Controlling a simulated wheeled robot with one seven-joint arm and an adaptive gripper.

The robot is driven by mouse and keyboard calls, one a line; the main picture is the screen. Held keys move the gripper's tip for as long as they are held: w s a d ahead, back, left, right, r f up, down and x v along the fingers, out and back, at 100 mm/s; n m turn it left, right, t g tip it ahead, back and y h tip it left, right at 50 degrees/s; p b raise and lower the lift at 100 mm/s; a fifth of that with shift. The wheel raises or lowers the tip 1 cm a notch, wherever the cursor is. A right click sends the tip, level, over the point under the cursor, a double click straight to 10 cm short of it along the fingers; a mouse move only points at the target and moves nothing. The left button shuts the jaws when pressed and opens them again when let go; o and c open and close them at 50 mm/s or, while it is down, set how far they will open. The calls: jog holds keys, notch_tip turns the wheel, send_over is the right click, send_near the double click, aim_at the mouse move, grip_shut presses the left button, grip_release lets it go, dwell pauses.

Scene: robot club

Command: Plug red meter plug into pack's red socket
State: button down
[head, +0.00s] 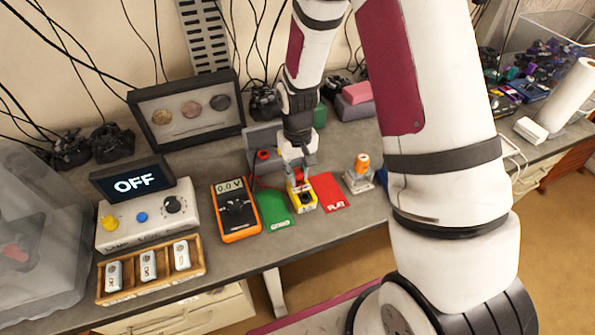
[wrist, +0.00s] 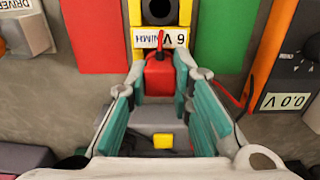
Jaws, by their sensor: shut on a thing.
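The yellow pack (head: 307,204), labelled 6 V NiMH, stands between the green and red mats; its label and dark round socket show in the wrist view (wrist: 184,12). My gripper (head: 299,173) points down over the pack's rear end. In the wrist view its teal fingers (wrist: 160,70) are closed on the red plug (wrist: 159,80), which sits right by the label. A thin dark red strand runs up from the plug over the label. The pack's red socket is hidden, so I cannot tell whether the plug is seated. The orange meter (head: 236,209) reads 0.0 V.
The green mat (head: 275,213) lies left of the pack and the red mat (head: 334,193) right. A grey box (head: 262,137) stands behind. The control box with an OFF screen (head: 135,182) and a wooden tray (head: 152,287) are at left. An orange-topped part (head: 361,164) stands right.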

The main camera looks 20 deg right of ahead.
jog(key=shift+f, duration=0.25)
dwell(0.7)
jog(key=c, duration=1.3)
grip_release()
jog(key=shift+c, duration=0.2)
jog(key=s+r+t+b, duration=0.1)
jog(key=s+r, duration=0.2)
jog(key=r, duration=1)
jog(key=s+r+t, duration=0.2)
jog(key=s+r, duration=0.1)
jog(key=r, duration=0.9)
jog(key=s+r+t, duration=0.1)
jog(key=s+r, duration=0.2)
jog(key=s, duration=0.3)
jog(key=s+r+t+b, duration=0.1)
jog(key=s+r, duration=0.3)
jog(key=s, duration=0.2)
jog(key=shift+t, duration=0.3)
